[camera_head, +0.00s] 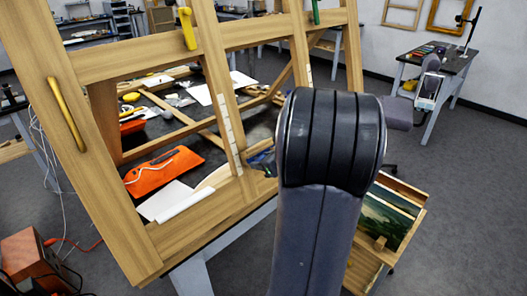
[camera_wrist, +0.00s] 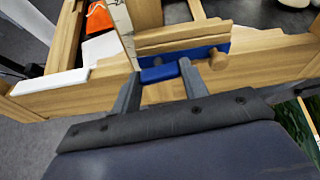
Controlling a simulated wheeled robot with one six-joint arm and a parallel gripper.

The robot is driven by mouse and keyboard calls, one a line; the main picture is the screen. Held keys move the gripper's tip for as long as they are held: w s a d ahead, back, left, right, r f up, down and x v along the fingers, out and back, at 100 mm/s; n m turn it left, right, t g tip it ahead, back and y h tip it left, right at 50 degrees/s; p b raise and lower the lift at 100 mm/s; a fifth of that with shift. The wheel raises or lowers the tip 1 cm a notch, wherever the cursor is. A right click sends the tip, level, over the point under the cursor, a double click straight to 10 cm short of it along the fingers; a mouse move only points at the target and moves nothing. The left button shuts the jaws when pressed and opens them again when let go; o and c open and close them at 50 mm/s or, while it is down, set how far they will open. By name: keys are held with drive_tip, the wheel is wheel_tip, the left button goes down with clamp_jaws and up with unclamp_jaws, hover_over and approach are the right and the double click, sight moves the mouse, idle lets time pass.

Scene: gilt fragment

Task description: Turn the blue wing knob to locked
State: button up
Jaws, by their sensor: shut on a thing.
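The blue wing knob (camera_wrist: 160,73) is between the two fingers of my gripper (camera_wrist: 159,76) in the wrist view, and the gripper is shut on it. A longer blue strip (camera_wrist: 205,50) lies behind it against a stepped wooden piece on the frame. In the head view a small bit of blue (camera_head: 262,156) shows at the lower rail of the wooden frame (camera_head: 190,232), just left of my arm. My arm hides the gripper there. I cannot tell the knob's turn position or see any lock marking.
A yellow handle (camera_head: 187,28) and a green one (camera_head: 315,12) sit higher on the frame, and a gold bar (camera_head: 67,113) on its left post. A crate with a painting (camera_head: 395,222) stands right of my arm.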

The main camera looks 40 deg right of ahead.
drive_tip(key=shift+r+m+p, duration=0.1)
drive_tip(key=shift+m+p, duration=0.4)
drive_tip(key=shift+p, duration=0.05)
drive_tip(key=shift+y, duration=0.3)
drive_tip(key=o, duration=1)
drive_tip(key=shift+s, duration=0.1)
drive_tip(key=v, duration=1)
drive_tip(key=shift+s+r+b, duration=0.15)
drive_tip(key=shift+s+b, duration=0.05)
drive_tip(key=shift+b, duration=0.2)
